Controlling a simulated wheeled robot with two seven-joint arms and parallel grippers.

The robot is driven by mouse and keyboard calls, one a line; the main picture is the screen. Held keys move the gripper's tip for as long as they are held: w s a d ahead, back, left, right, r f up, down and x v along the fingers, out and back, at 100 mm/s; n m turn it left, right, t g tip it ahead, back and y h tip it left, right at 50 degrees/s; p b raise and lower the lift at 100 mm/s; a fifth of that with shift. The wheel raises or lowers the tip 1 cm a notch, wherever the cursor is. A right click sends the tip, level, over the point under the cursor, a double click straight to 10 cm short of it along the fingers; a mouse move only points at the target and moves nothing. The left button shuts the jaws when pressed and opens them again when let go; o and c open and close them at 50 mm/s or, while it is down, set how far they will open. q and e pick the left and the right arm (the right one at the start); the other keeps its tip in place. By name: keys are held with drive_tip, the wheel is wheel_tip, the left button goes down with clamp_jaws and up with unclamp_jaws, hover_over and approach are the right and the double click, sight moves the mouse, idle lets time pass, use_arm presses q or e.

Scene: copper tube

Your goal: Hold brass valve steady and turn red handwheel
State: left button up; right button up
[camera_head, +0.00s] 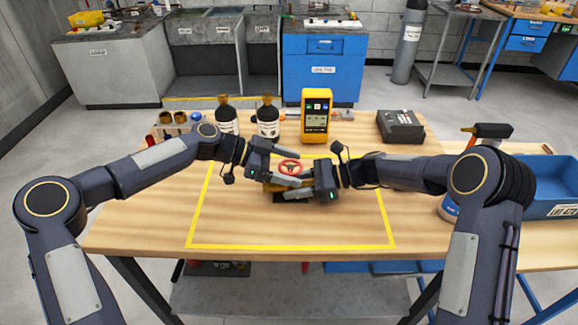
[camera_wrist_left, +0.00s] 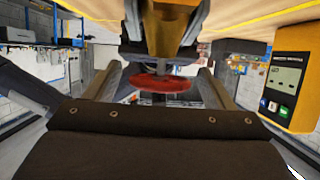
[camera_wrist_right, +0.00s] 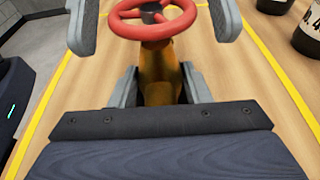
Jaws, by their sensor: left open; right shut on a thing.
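The red handwheel (camera_head: 290,167) sits on top of the brass valve (camera_wrist_right: 158,85), which stands upright on the bench. My right gripper (camera_wrist_right: 160,82) is shut on the valve's body below the wheel. My left gripper (camera_head: 286,166) is open, with one finger on each side of the handwheel. The wheel also shows between its fingers in the left wrist view (camera_wrist_left: 165,84), where the picture is upside down; I see gaps between fingers and rim. In the head view the grippers hide most of the valve body.
A yellow tape frame (camera_head: 290,247) surrounds the work area on the wooden bench. Behind stand two dark bottles (camera_head: 267,120), a yellow meter (camera_head: 316,115) and a dark device (camera_head: 400,126). A blue bin (camera_head: 550,185) is at the right. The front of the taped area is clear.

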use_arm(q)
drive_tip(key=shift+c, duration=0.2)
drive_tip(key=c, duration=1)
drive_tip(key=shift+o, duration=0.2)
drive_tip(key=shift+t, duration=0.3)
drive_tip(key=shift+s+n+t+y, duration=0.1)
drive_tip(key=shift+n+t+y, duration=0.4)
drive_tip(key=shift+n+t, duration=1.05)
drive_tip(key=shift+n+t+y, duration=0.5)
drive_tip(key=shift+n+t, duration=0.95)
drive_tip(key=shift+t, duration=0.1)
drive_tip(key=o, duration=1)
